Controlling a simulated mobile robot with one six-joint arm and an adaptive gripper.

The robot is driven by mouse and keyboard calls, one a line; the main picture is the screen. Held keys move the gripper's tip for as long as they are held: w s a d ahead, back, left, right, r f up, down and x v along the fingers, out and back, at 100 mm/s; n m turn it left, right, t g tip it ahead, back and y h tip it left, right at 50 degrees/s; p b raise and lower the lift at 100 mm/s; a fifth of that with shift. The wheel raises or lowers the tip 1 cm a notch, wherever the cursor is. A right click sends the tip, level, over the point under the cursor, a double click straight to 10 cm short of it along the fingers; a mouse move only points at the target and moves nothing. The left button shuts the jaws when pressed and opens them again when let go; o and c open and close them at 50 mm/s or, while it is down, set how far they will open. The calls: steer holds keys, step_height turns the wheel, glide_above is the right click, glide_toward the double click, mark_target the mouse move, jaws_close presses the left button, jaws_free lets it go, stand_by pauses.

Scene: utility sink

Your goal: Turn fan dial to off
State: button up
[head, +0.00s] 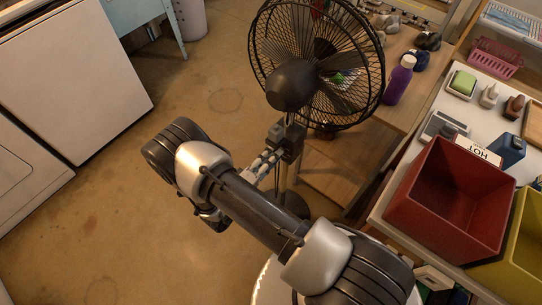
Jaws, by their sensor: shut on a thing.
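A black pedestal fan (292,85) stands upright at the top middle of the head view, with a round wire cage. Its dark control box (291,137) sits on the pole below the motor housing. My gripper (274,156) reaches up to the box from the lower left, its fingertips against the box's near side. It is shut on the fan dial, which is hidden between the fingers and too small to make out. The dial's setting cannot be read. The fan's base (293,205) is partly hidden behind my arm.
A wooden shelf unit (340,165) stands close behind the fan, with a purple bottle (399,82) on top. A red bin (448,200) and a yellow bin (524,250) stand on the counter at right. The floor (150,210) at left is clear, beside white appliances (80,85).

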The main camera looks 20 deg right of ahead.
steer(key=shift+n, duration=0.8)
steer(key=o, duration=1.1)
steer(key=shift+c, duration=0.2)
steer(key=v, duration=1.2)
